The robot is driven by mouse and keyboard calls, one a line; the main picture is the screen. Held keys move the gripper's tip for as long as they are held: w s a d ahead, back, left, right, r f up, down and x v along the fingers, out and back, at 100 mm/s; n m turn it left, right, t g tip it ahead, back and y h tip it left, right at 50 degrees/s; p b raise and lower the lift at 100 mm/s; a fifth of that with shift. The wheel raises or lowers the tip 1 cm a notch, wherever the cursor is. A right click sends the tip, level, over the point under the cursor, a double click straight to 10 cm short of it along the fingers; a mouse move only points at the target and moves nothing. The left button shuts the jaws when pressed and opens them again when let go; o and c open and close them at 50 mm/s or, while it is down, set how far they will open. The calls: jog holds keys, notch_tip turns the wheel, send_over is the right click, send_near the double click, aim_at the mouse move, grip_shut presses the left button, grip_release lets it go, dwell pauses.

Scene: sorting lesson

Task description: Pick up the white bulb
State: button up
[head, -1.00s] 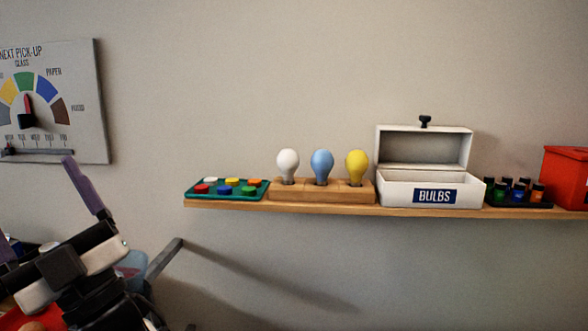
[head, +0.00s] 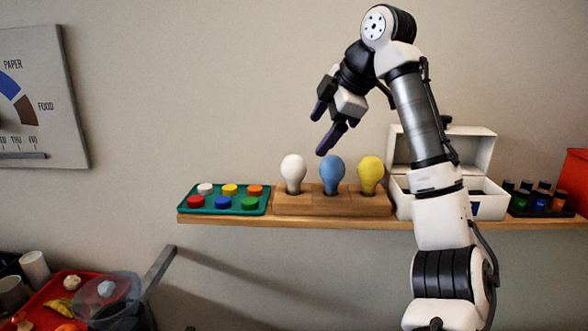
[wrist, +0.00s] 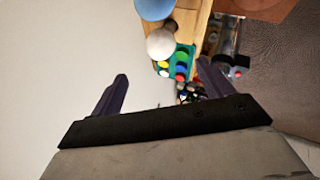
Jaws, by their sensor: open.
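The white bulb (head: 293,172) stands upright at the left end of a wooden block (head: 290,205) on the shelf. A blue bulb (head: 332,174) stands in the middle and a yellow bulb (head: 370,174) at the right. My gripper (head: 320,130) is open and empty, above the white and blue bulbs and apart from them, its fingers slanting down to the left. In the wrist view the white bulb (wrist: 161,43) is beyond the open fingers of my gripper (wrist: 160,85), near the top, with part of the blue bulb (wrist: 154,8) above it.
A green tray (head: 182,208) of several coloured buttons is left of the block. A white open-lidded box (head: 482,143), partly hidden by my arm, several dark bottles (head: 541,200) and a red container (head: 575,180) are to the right. A red tray (head: 38,299) with food is low left.

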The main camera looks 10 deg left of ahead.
aim_at(294, 170)
jog(key=p+x, duration=0.1)
jog(key=x, duration=0.6)
jog(key=shift+f, duration=0.15)
jog(key=shift+p+x, duration=1.2)
jog(key=shift+x, duration=1.95)
jog(key=shift+s, duration=0.15)
jog(key=shift+c, duration=0.2)
jog(key=c, duration=0.9)
